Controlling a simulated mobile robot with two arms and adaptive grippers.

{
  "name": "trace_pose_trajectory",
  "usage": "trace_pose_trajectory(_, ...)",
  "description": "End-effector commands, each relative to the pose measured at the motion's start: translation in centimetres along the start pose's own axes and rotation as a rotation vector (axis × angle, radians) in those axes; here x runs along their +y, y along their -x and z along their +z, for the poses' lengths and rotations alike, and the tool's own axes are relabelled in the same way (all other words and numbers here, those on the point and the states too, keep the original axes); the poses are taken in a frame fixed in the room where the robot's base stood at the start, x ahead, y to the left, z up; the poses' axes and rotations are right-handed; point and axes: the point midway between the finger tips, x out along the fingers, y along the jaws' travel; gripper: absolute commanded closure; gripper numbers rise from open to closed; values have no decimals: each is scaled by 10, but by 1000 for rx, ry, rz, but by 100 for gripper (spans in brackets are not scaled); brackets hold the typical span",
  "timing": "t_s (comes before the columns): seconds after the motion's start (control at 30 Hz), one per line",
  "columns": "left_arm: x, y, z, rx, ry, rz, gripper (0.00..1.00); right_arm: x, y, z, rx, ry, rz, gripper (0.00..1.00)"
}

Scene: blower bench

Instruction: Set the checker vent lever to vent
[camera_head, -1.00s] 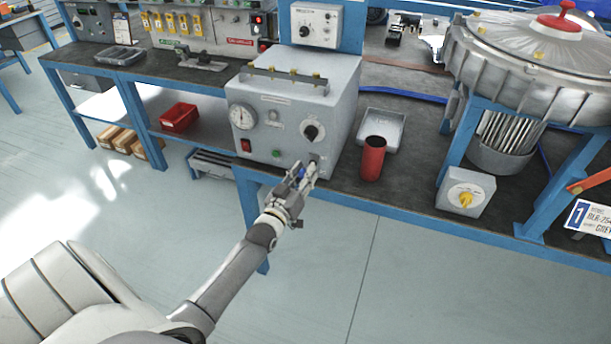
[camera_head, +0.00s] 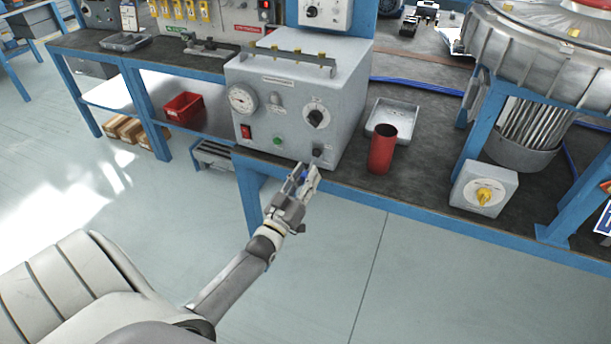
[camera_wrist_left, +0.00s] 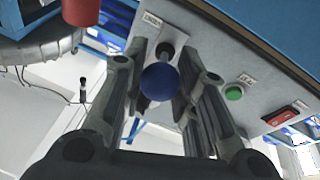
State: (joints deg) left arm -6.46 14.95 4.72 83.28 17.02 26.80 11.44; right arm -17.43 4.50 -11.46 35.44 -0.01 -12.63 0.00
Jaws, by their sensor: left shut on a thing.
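The grey checker box (camera_head: 285,110) stands on the bench with a dial gauge and a black knob on its front. The vent lever is at the lower right of its front face, with a dark pivot (camera_head: 317,152) and a blue ball knob (camera_wrist_left: 159,82). In the wrist view its stem runs from the face to the ball. My left gripper (camera_head: 306,177) is in front of this corner, shut on the blue knob, one finger on either side. In the wrist view the gripper (camera_wrist_left: 160,90) partly hides the face. The lever's label is too small to read surely. My right gripper is not in view.
A red cylinder (camera_head: 382,150) and a shallow grey tray (camera_head: 394,122) stand right of the box. A grey switch box (camera_head: 484,190) with a yellow knob is further right. The blue bench edge (camera_head: 400,206) runs just behind my gripper. The floor in front is clear.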

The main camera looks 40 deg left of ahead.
Motion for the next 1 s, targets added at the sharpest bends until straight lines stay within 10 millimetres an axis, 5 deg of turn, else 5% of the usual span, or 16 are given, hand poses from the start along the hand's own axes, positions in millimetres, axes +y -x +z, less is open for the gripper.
trace_pose_trajectory(0.63,-2,2,12,-20,1,-3,100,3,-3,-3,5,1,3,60)
trace_pose_trajectory(0.67,-2,2,12,-20,1,-3,71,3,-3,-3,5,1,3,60)
trace_pose_trajectory(0.7,-1,2,12,-19,1,-3,66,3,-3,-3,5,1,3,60)
trace_pose_trajectory(0.83,-1,1,9,-14,0,-2,50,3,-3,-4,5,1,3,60)
trace_pose_trajectory(1.0,-1,1,7,-9,0,-1,50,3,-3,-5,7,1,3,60)
